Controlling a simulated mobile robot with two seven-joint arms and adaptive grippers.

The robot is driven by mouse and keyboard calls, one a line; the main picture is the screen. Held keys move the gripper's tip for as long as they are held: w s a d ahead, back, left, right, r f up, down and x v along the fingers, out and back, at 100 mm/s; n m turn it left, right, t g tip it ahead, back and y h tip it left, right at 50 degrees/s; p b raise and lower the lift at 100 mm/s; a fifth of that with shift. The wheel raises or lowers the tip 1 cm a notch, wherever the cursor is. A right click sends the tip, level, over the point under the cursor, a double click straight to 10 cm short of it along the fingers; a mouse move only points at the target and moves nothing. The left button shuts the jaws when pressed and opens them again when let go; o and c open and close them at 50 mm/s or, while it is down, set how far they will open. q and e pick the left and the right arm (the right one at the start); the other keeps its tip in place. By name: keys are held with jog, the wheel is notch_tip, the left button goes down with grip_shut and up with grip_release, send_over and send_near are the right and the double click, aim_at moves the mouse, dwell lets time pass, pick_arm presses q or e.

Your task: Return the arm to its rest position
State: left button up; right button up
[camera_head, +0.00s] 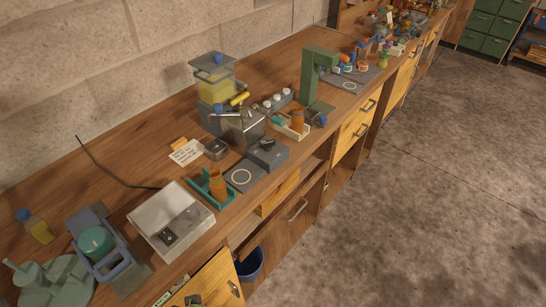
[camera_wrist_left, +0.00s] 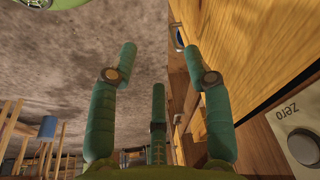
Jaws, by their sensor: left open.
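My left gripper (camera_wrist_left: 160,62) shows in the left wrist view with its teal, jointed fingers spread wide apart. Nothing is between them, so it is open and empty. It is in front of the wooden bench, with the floor on the left of that view and yellow drawer fronts (camera_wrist_left: 245,45) on the right. A pale panel marked "ZERO" with a round knob (camera_wrist_left: 303,147) is close at the lower right. I cannot clearly make out either arm in the head view. My right gripper is in neither view.
The wooden bench (camera_head: 150,135) carries a white instrument box (camera_head: 158,214), a yellow-filled still (camera_head: 215,90), a green stand (camera_head: 309,78) and a blue-grey holder (camera_head: 112,262). A blue bin (camera_head: 250,265) is under the bench. The concrete floor (camera_head: 420,180) at right is clear.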

pick_arm(q)
jog(key=s+a+f+b, duration=0.1)
jog(key=s+f+b, duration=0.1)
jog(key=s+f, duration=0.4)
jog(key=s+a+f+g+b, duration=0.1)
jog(key=s+f, duration=0.5)
jog(key=f, duration=0.6)
jog(key=s+a+f+b, duration=0.1)
jog(key=s+f+b, duration=0.2)
jog(key=s+f, duration=0.3)
notch_tip(320, 180, down, 4)
jog(key=shift+r+g, duration=0.25)
jog(key=shift+g, duration=0.15)
jog(key=shift+s, duration=0.1)
jog(key=shift+a, duration=0.1)
jog(key=shift+c, duration=0.4)
